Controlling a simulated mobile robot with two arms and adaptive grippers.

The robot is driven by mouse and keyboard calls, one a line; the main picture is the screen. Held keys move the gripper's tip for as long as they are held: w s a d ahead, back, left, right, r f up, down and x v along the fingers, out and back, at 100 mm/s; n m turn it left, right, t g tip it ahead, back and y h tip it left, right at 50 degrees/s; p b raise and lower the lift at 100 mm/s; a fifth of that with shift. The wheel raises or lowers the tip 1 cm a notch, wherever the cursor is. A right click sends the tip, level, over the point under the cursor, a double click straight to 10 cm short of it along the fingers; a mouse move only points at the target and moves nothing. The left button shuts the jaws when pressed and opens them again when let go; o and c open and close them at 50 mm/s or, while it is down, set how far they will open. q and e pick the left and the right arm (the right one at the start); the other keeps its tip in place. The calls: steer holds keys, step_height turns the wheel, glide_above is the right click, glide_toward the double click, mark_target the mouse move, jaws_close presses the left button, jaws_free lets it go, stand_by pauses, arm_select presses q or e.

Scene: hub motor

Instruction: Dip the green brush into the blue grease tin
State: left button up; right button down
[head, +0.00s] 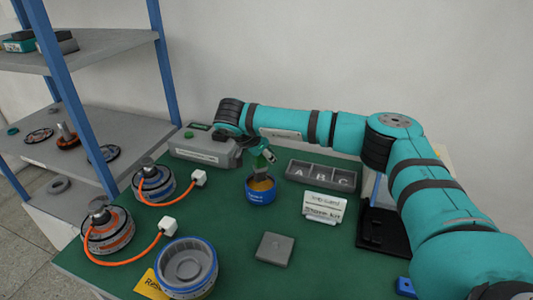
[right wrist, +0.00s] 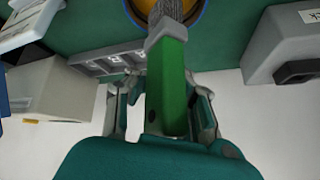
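The blue grease tin (head: 261,196) stands on the green table mat near the middle of the head view, with yellow-brown grease inside. The green brush (right wrist: 166,85) is in my right gripper (right wrist: 165,115), with a finger on each side of its green handle. Its grey bristle end points at the tin, whose blue rim (right wrist: 204,14) shows at the top of the right wrist view. In the head view the brush (head: 262,160) is directly over the tin's opening. Whether the bristles touch the grease is hard to tell. My left gripper is not in view.
A grey tray marked with letters (head: 322,176) and a white label card (head: 325,207) stand right of the tin. A grey machine (head: 205,150) is behind left. Hub motors with orange cables (head: 107,228), a blue-rimmed hub (head: 186,268) and a grey block (head: 275,249) are nearer.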

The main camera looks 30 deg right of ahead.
mark_target(267, 169)
stand_by(0.3)
steer(key=shift+f, duration=0.1)
steer(key=shift+f+b, duration=1.45)
steer(key=shift+f, duration=1.1)
